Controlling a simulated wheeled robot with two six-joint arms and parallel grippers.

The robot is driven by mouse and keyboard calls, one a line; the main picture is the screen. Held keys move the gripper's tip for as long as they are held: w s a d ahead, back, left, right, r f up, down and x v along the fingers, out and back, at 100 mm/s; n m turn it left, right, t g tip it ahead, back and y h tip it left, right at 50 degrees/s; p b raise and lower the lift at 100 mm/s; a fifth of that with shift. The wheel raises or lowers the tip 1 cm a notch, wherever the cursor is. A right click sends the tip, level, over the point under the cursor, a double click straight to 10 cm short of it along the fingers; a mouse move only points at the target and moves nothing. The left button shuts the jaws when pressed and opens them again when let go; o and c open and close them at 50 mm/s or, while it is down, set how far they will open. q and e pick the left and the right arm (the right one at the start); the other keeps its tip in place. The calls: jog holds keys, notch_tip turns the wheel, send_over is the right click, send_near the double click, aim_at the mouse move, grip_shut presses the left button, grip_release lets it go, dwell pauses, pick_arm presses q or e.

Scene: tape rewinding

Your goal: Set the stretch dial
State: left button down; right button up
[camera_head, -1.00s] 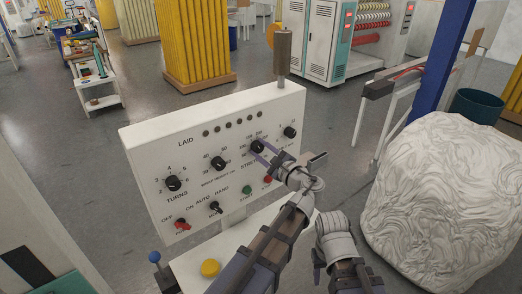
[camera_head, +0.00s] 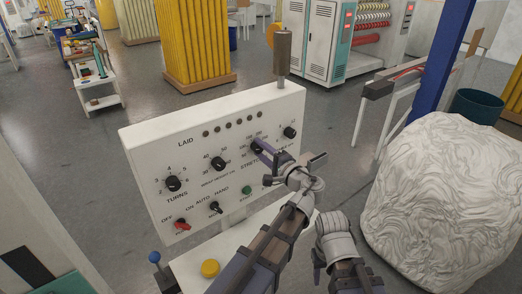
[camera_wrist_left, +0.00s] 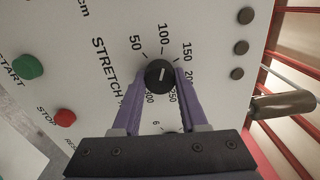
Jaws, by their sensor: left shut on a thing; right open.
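The stretch dial is a round black knob (camera_wrist_left: 160,76) with a white pointer line, in the middle of the left wrist view. Its line points roughly at the 100 mark. The purple fingers of my left gripper (camera_wrist_left: 157,88) are shut on the dial, one on each side. In the head view, the left gripper (camera_head: 265,150) reaches the dial (camera_head: 257,146) on the panel's right half and partly covers it. My right gripper (camera_head: 319,264) is open and empty, low in the head view, apart from the panel.
The white control panel (camera_head: 150,150) also carries a turns dial (camera_head: 172,183), other knobs, a green start button (camera_wrist_left: 28,67) and a red stop button (camera_wrist_left: 64,118). A large white wrapped bundle (camera_head: 440,195) stands at right. A yellow button (camera_head: 210,268) sits below the panel.

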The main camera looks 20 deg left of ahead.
pick_arm(q)
jog(key=shift+f+n, duration=0.1)
jog(key=shift+n, duration=0.3)
jog(key=shift+c, duration=2.2)
grip_release()
jog(key=shift+s, duration=0.1)
